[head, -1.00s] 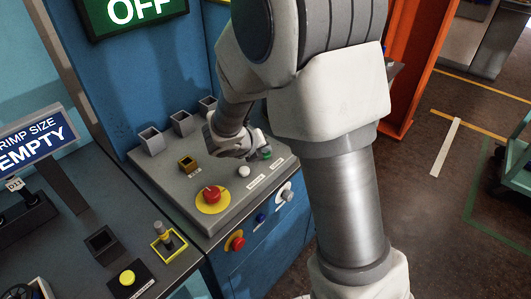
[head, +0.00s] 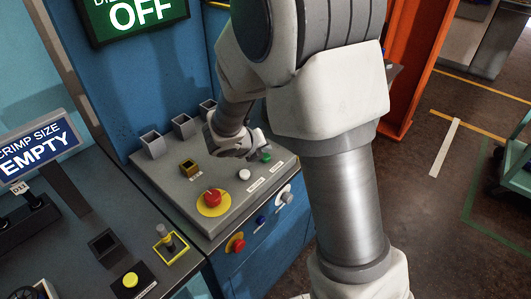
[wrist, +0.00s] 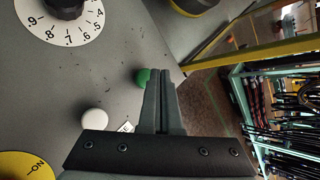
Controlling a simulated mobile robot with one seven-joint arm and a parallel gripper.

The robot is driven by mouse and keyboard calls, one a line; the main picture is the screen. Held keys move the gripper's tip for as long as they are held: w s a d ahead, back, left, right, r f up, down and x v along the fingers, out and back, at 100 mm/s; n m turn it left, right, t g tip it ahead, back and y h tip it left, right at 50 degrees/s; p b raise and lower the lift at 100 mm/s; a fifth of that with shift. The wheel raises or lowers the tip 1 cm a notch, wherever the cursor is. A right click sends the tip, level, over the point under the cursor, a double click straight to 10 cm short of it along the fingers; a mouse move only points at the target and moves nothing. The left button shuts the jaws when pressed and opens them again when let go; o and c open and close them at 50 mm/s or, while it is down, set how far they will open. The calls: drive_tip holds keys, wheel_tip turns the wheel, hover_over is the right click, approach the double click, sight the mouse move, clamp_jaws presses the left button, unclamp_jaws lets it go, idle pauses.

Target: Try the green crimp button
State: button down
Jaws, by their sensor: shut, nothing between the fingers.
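The green button (head: 266,156) is on the sloped grey control panel (head: 188,219), at the panel's right side, beside a white button (head: 245,174). My gripper (head: 262,150) is just above and behind the green button in the head view, with its fingers partly hidden. In the wrist view, the shut, empty fingers (wrist: 160,75) point past the green button (wrist: 142,76), which shows at their left edge and is partly covered. Whether they touch it I cannot tell. The white button (wrist: 95,120) shows lower left.
A red mushroom button (head: 212,197) on a yellow disc stands on the panel's near part. A numbered dial (wrist: 62,10) is in the wrist view. A green sign reading OFF (head: 137,14) hangs above. An "EMPTY" crimp size sign (head: 38,147) stands left.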

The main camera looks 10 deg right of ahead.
sight(265, 159)
wheel_tip(265, 159, up, 5)
drive_tip(key=p, duration=0.5)
drive_tip(key=shift+r, duration=0.1)
idle(0.8)
drive_tip(key=s+d+r+m+g, duration=0.2)
drive_tip(key=s+d+r+m, duration=0.4)
drive_tip(key=s+r+m, duration=0.9)
drive_tip(key=s+a+m+y, duration=0.2)
drive_tip(key=s+m, duration=0.3)
drive_tip(key=m, duration=0.5)
drive_tip(key=s+a+r+m+y, duration=0.1)
drive_tip(key=s+a+m+y, duration=0.2)
drive_tip(key=s+m, duration=0.3)
drive_tip(key=m+y, duration=0.1)
drive_tip(key=m, duration=0.4)
drive_tip(key=shift+a+r+m+t, duration=0.2)
drive_tip(key=shift+r+m+t, duration=0.1)
drive_tip(key=shift+t, duration=0.1)
